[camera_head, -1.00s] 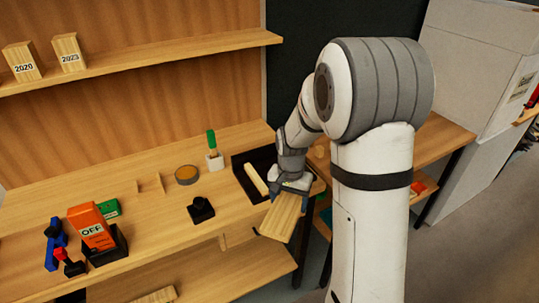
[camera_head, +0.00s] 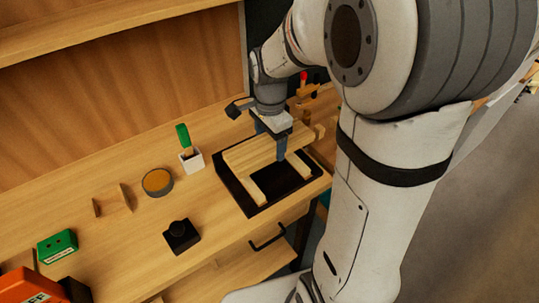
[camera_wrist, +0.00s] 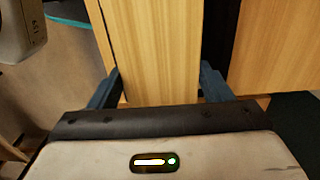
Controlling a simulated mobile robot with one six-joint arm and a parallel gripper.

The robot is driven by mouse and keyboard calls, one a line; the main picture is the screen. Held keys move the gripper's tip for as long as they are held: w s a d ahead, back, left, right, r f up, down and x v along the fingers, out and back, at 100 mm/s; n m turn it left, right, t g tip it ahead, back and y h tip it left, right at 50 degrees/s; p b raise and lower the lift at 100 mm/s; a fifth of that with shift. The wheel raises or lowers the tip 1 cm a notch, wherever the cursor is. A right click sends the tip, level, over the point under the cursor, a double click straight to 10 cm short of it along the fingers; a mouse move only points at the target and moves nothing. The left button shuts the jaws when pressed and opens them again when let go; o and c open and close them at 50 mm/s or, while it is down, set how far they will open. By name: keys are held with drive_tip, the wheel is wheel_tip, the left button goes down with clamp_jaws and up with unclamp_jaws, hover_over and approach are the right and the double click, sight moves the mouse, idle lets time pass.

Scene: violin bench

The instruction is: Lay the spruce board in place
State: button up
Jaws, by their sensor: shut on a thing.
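My gripper (camera_head: 271,140) is shut across the pale spruce board (camera_head: 249,154). It holds the board roughly level over the black tray (camera_head: 262,207), lying across it. Two light wooden strips (camera_head: 251,188) show in the tray beneath the board, one left and one right. I cannot tell whether the board touches them. In the wrist view the board (camera_wrist: 151,45) runs lengthwise between my two blue-grey fingers. The board hides the back of the tray.
Left of the tray stand a white pot with a green-handled tool (camera_head: 191,158), a round tin (camera_head: 158,182) and a black block with a knob (camera_head: 181,235). A green box (camera_head: 57,246) is farther left. Wooden pieces (camera_head: 309,92) stand behind the tray. The bench front between is clear.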

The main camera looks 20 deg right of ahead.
drive_tip(key=shift+f, duration=3.15)
drive_tip(key=shift+f, duration=0.15)
drive_tip(key=o, duration=1.1)
